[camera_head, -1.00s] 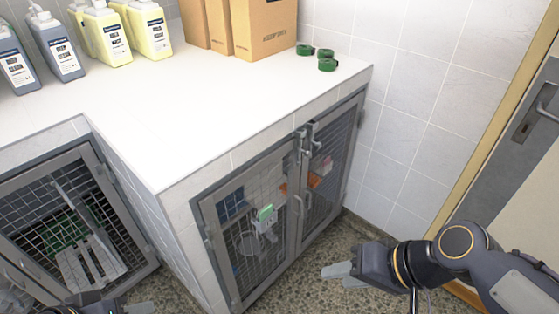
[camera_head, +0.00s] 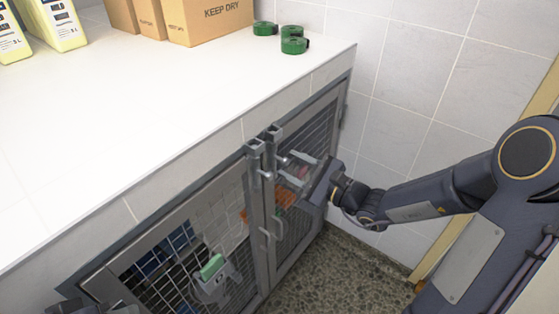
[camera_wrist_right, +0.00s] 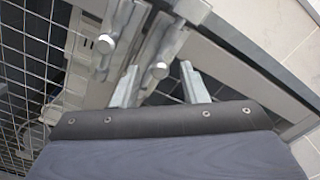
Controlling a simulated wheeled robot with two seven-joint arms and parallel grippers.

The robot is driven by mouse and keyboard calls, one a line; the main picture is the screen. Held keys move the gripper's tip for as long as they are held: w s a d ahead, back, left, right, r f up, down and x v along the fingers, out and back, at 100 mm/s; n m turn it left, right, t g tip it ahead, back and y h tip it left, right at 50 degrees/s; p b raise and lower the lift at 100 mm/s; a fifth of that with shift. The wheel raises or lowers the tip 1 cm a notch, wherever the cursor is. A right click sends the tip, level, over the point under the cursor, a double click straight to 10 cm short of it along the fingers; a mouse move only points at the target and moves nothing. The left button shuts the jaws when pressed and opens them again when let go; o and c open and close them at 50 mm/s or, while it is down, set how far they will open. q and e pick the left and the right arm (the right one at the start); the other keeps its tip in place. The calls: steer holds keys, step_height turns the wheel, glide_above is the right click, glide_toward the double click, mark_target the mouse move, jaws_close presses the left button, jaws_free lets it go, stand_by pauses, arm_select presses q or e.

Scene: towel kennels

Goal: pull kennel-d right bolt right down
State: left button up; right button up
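The two-door kennel (camera_head: 268,225) under the white counter has mesh doors in grey metal frames, both shut. A bolt stands at the top of each door where they meet: the left bolt (camera_head: 255,152) and the right bolt (camera_head: 273,135). My right gripper (camera_head: 297,168) is open at the right bolt, fingers pointing at the doors. In the right wrist view the right bolt's round knob (camera_wrist_right: 160,70) shows between the two fingertips (camera_wrist_right: 160,82), with gaps on both sides. The left bolt's knob (camera_wrist_right: 105,43) lies outside the left finger. My left gripper (camera_head: 95,307) is only partly in view at the bottom left.
Green tape rolls (camera_head: 292,42) and cardboard boxes (camera_head: 205,18) stand on the counter (camera_head: 150,110). A tiled wall (camera_head: 425,80) is close on the right, behind my right arm. The speckled floor (camera_head: 320,270) before the right door is clear.

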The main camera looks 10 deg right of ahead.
mark_target(282, 160)
steer(key=x, duration=0.4)
jaws_close()
